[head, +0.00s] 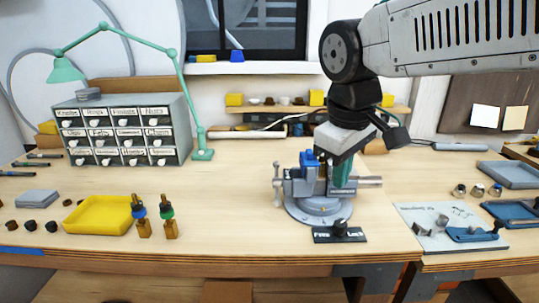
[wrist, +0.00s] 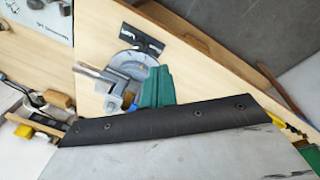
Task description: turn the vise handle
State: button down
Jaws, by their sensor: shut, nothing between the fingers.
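The grey and blue vise (head: 300,188) stands on a round base on the workbench. Its handle (head: 277,185), a thin upright bar with knobbed ends, is on the vise's left side in the head view. My gripper (head: 343,178) points down at the right part of the vise, its green fingers together and empty, overlapping the vise body in the picture. I cannot tell whether they touch it. In the wrist view the closed fingers (wrist: 158,88) are beside the vise (wrist: 130,62). The handle cannot be made out there.
A black "Free/Lock" plate (head: 339,234) lies in front of the vise. A yellow tray (head: 98,215) and two screwdriver-like tools are to the left. A paper sheet (head: 418,218) with metal parts and blue trays are to the right.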

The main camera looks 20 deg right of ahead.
jog(key=w+a+r+n, duration=0.2)
jog(key=w+r+n, duration=0.15)
jog(key=w, duration=0.65)
jog(key=n+t+h, duration=0.1)
jog(key=n+h, duration=0.1)
jog(key=n, duration=0.4)
send_near(274, 163)
jog(key=x, duration=0.6)
jog(key=shift+w+d+f, duration=0.2)
jog(key=shift+d+f, duration=0.05)
jog(key=shift+d, duration=0.15)
jog(key=shift+w+d+f+g, duration=0.1)
jog(key=shift+w+f+g, duration=0.2)
jog(key=shift+g, duration=0.2)
jog(key=w+f+g, duration=0.1)
jog(key=g, duration=0.1)
jog(key=f+g+y, duration=0.1)
jog(key=w+d+f+g+y, duration=0.1)
jog(key=g, duration=0.1)
jog(key=shift+w+f+n+g, duration=0.3)
jog(key=shift+w+f+n, duration=0.05)
jog(key=shift+f, duration=0.05)
jog(key=shift+f, duration=0.15)
jog(key=shift+w, duration=0.1)
